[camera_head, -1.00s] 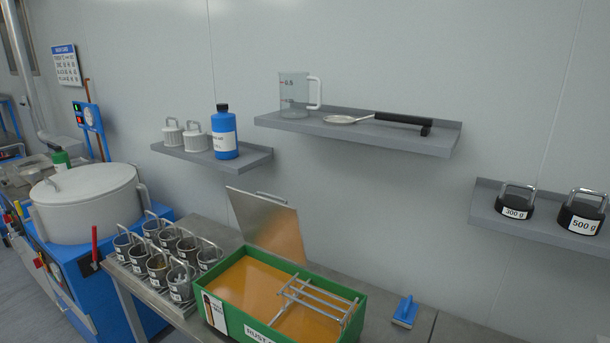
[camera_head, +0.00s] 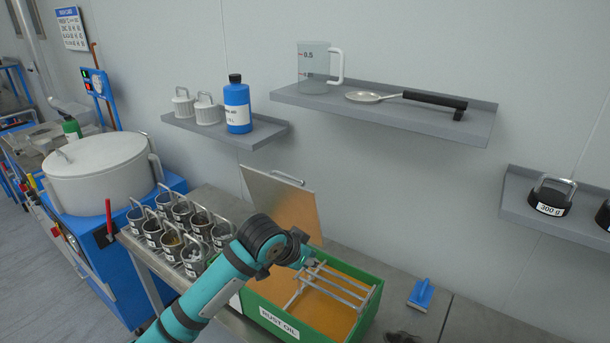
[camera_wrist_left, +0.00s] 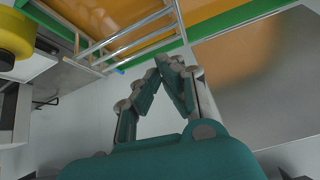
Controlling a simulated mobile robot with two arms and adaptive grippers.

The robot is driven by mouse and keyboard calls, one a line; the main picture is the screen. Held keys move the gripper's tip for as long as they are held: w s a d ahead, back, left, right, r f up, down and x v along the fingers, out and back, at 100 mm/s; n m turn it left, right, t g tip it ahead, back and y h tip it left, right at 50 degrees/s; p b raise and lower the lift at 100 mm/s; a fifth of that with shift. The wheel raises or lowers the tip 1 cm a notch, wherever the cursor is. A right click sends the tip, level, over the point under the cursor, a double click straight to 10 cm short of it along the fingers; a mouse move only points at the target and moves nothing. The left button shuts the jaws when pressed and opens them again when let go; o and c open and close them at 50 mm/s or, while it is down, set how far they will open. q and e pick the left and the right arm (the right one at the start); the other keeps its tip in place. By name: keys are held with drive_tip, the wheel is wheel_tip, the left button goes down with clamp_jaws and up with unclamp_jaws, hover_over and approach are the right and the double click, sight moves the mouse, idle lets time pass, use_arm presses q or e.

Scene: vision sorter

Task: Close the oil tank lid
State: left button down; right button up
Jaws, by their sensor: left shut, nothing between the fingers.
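The oil tank (camera_head: 283,328) is a green box labelled RUST OIL, filled with orange-brown oil. Its metal lid (camera_head: 280,205) stands open, leaning back at the tank's rear edge, with a bar handle (camera_head: 288,178) at its top. My left gripper (camera_head: 311,263) is over the tank, in front of the lid's lower right part. In the left wrist view, the left gripper (camera_wrist_left: 170,62) has its fingertips together with nothing between them. The lid's bare face (camera_wrist_left: 255,85) fills the right side there. My right gripper does not show.
A wire rack (camera_head: 335,287) sits in the tank close to my left gripper. Several metal cups (camera_head: 170,235) stand left of the tank. A blue brush (camera_head: 421,294) lies to the right. A shelf (camera_head: 390,112) with a beaker and ladle overhangs behind; a dark shape shows at the bottom edge.

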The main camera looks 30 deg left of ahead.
use_arm(q)
drive_tip(key=w+a+r+n+t, duration=0.1)
drive_tip(key=w+a+r, duration=0.2)
drive_tip(key=r, duration=0.4)
drive_tip(key=w+a+r+t, duration=0.1)
drive_tip(key=w+a+r, duration=0.2)
drive_tip(key=r, duration=0.3)
drive_tip(key=w+a+r+n+t, duration=0.1)
drive_tip(key=w+a+r, duration=0.2)
drive_tip(key=r, duration=0.4)
drive_tip(key=p, duration=0.7)
hover_over(303, 195)
drive_tip(key=w, duration=0.2)
drive_tip(key=f, duration=0.6)
drive_tip(key=shift+s+a+f, duration=0.15)
drive_tip(key=shift+a+f, duration=0.1)
drive_tip(key=shift+s+f, duration=0.2)
drive_tip(key=shift+s, duration=0.3)
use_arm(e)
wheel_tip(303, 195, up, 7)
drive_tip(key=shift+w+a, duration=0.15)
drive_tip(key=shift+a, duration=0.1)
use_arm(q)
drive_tip(key=shift+w, duration=0.15)
drive_tip(key=shift+f, duration=0.1)
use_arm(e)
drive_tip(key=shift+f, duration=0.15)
